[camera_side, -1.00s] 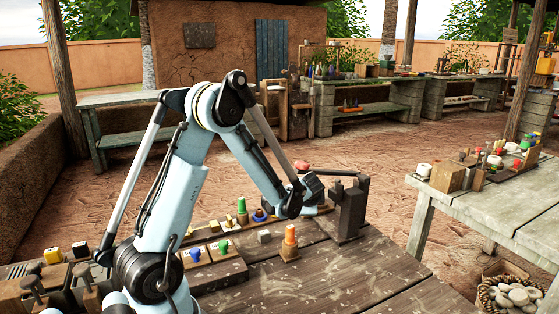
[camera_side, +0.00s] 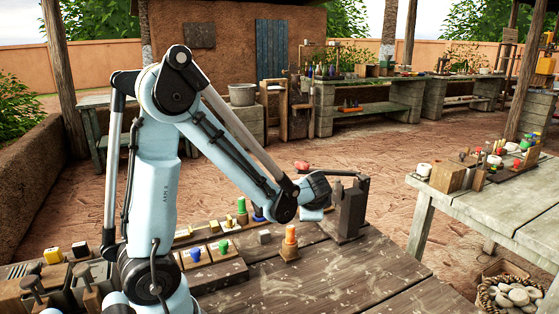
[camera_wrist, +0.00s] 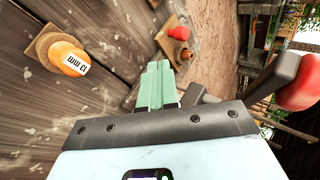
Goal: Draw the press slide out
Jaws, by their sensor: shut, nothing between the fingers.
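The press (camera_side: 350,208) is a dark upright block with a lever at the right rear of my bench in the side view. A red knob (camera_side: 302,165) shows at the lever's left end. In the wrist view a large red knob (camera_wrist: 300,90) on a dark bar is close at the right. A smaller red knob (camera_wrist: 180,33) sits on a wooden piece beyond my fingertips; I cannot tell whether this is the slide. My gripper (camera_wrist: 158,66) is shut and empty, apart from both knobs. In the side view its fingers are hidden.
An orange-topped peg (camera_side: 290,240) on a wooden base stands left of the press; it also shows labelled in the wrist view (camera_wrist: 70,58). A small grey cube (camera_side: 264,237) and coloured pegs lie farther left. The bench front (camera_side: 350,275) is clear.

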